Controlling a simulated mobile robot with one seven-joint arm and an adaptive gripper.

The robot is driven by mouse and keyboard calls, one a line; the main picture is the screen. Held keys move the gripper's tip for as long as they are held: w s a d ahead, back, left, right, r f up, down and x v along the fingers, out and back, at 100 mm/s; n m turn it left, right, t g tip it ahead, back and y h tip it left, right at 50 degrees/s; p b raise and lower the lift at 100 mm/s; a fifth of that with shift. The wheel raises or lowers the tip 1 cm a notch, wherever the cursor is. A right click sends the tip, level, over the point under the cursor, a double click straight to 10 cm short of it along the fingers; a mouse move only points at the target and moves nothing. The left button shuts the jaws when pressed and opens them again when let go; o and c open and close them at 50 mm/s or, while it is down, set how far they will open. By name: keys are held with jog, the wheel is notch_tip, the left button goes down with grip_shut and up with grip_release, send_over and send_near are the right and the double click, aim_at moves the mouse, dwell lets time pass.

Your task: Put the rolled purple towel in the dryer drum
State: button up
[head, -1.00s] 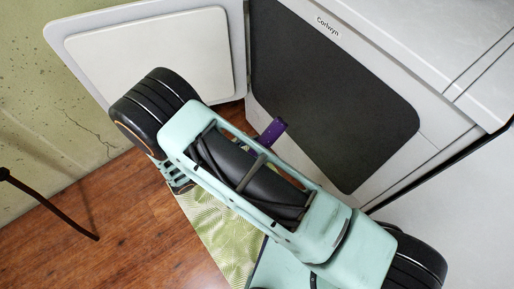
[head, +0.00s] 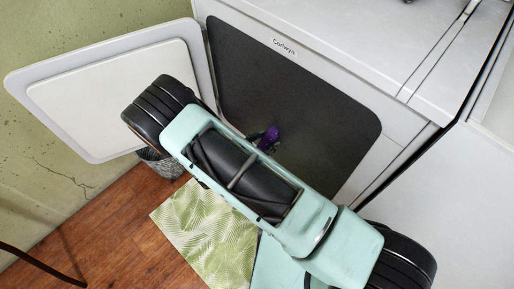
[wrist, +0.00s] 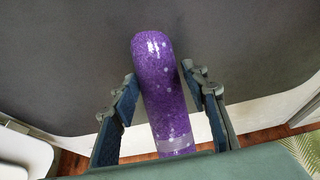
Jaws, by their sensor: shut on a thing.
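The rolled purple towel (head: 268,138) shows in the head view in front of the dark opening of the dryer drum (head: 310,95). In the wrist view the towel (wrist: 165,85) has pale spots and points away from me, its far end against the dark grey backdrop. My gripper (wrist: 163,100) is shut on the towel, one finger on each side. In the head view my gripper (head: 264,140) is mostly hidden behind my arm. The open dryer door (head: 115,95) swings out to the left. I cannot tell whether the towel's tip is inside the opening.
The white dryer body (head: 385,150) surrounds the opening, with a flat top at the upper right. A dark wire basket (head: 160,165) stands on the floor below the door. A green patterned mat (head: 205,232) lies on the wood floor. A green wall is at left.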

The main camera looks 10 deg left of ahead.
jog(key=w+d+b, duration=0.2)
jog(key=w+d, duration=0.3)
jog(key=w, duration=0.4)
jog(key=w+d+b, duration=0.2)
jog(key=w+d, duration=0.3)
jog(key=w, duration=0.4)
jog(key=shift+d, duration=0.35)
jog(key=shift+w, duration=0.1)
jog(key=shift+f+b, duration=1.3)
jog(key=shift+f, duration=0.55)
jog(key=o, duration=1)
jog(key=v, duration=1.2)
